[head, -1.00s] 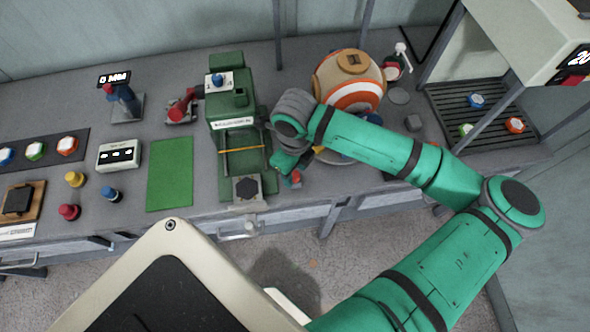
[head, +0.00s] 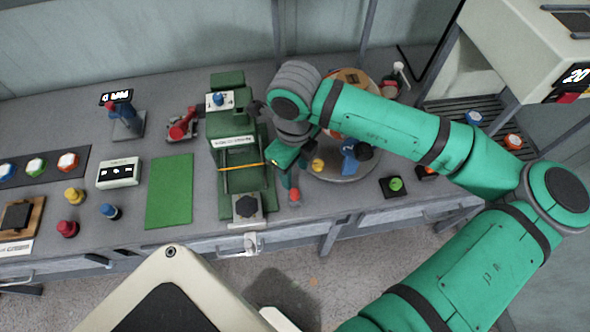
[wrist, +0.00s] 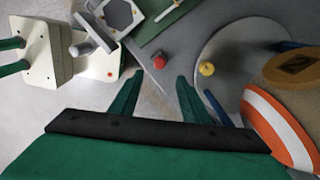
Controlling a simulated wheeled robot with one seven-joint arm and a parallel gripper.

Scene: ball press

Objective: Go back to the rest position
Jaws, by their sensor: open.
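My gripper (head: 289,172) hangs over the workbench just right of the green press (head: 232,150). In the wrist view its two green fingers (wrist: 157,90) are spread, with nothing held between them. A red-topped knob (wrist: 159,62) shows beyond the fingertips; it also shows in the head view (head: 294,195). My arm reaches in from the right and covers much of the orange-and-white ball (wrist: 285,130), which is at a round grey plate (wrist: 215,45).
A green mat (head: 168,190), a white box (head: 119,172) and coloured knobs lie left of the press. A black block with a green button (head: 395,184) is at right. A drawer handle (head: 250,242) sticks out in front. A white machine (head: 520,40) stands at far right.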

